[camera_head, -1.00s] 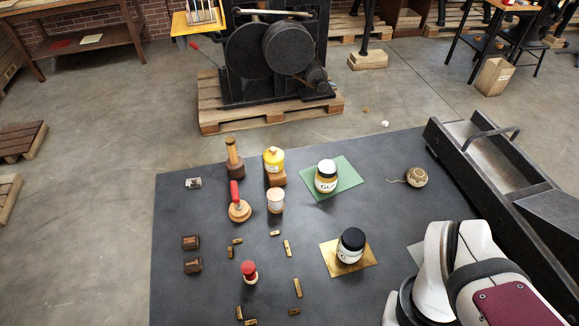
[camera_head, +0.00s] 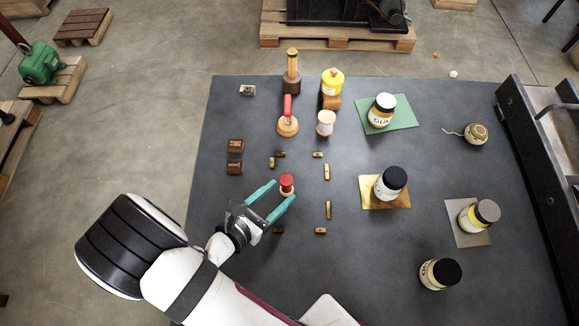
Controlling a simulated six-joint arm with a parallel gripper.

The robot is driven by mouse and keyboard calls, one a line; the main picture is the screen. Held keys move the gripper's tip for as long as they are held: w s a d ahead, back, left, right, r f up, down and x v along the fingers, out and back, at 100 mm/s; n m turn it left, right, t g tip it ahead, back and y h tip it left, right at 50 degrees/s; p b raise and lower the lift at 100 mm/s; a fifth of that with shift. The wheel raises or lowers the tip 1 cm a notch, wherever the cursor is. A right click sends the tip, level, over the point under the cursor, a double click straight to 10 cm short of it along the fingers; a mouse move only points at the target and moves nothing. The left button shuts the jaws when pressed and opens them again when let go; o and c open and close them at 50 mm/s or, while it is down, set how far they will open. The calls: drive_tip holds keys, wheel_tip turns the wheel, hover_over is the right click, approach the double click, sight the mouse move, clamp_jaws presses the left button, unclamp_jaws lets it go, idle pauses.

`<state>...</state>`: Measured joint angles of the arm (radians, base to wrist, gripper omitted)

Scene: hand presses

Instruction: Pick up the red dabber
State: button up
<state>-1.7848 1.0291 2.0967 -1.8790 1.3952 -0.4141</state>
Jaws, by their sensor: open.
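The red dabber (camera_head: 287,182), a small upright piece with a round red top and a pale lower part, stands on the dark mat (camera_head: 455,115). My gripper (camera_head: 284,189) has two teal fingers, which are open and point up and right. The fingertips lie on either side of the dabber in this view, one to its left and one just below right. I cannot tell how high they are or whether they touch it.
A tool with a red upright handle (camera_head: 288,108) on a wooden disc stands behind, near a white-topped spool (camera_head: 325,122). Several small wooden blocks (camera_head: 327,172) lie around the dabber. A black-lidded jar (camera_head: 391,183) stands to the right on a gold sheet (camera_head: 370,199).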

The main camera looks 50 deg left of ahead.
drive_tip(key=x, duration=0.7)
drive_tip(key=shift+w+a+f, duration=0.1)
drive_tip(key=shift+w+a, duration=0.1)
clamp_jaws()
